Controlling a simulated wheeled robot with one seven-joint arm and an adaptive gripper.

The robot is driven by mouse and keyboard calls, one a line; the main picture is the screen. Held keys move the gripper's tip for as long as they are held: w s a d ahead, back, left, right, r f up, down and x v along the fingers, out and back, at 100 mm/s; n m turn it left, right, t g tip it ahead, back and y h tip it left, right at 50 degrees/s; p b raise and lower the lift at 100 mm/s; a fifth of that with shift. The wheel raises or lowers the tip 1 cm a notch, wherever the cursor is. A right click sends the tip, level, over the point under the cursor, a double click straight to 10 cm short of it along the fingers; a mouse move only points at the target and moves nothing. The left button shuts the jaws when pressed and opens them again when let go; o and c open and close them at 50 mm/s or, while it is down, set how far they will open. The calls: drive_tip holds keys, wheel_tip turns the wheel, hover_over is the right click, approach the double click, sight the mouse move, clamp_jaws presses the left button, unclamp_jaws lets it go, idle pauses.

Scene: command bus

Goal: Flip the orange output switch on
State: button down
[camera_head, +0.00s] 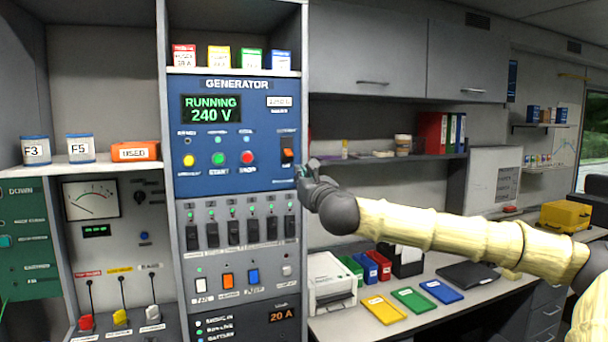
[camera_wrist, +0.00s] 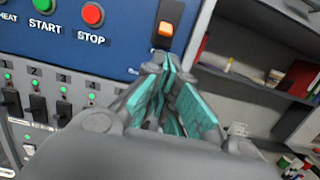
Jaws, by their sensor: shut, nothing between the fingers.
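The orange output switch (camera_head: 287,155) is a small rocker in a dark surround at the right side of the blue generator panel (camera_head: 235,178). In the wrist view the orange switch (camera_wrist: 166,30) shows just beyond the fingertips, with a paler lower edge. I cannot tell its on or off position for sure. My gripper (camera_head: 307,172) is shut and empty, at the panel's right edge, slightly below and right of the switch. In the wrist view my gripper (camera_wrist: 168,66) points toward the switch; a small gap seems to lie between them, but contact is hard to judge.
The generator display (camera_head: 211,108) reads RUNNING 240 V. Yellow, green and red buttons (camera_head: 247,157) sit left of the switch. Below are several black breakers (camera_head: 232,233) and another orange rocker (camera_head: 228,280). The right cabinet edge (camera_head: 303,110) stands close to my gripper.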

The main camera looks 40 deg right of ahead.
sight(287, 164)
drive_tip(key=p+x, duration=0.3)
drive_tip(key=x, duration=0.4)
drive_tip(key=shift+w, duration=0.35)
drive_tip(key=shift+d, duration=0.35)
drive_tip(key=shift+a, duration=0.35)
drive_tip(key=shift+s+a+r+g, duration=0.1)
drive_tip(key=shift+r+g, duration=0.05)
drive_tip(key=shift+g, duration=0.15)
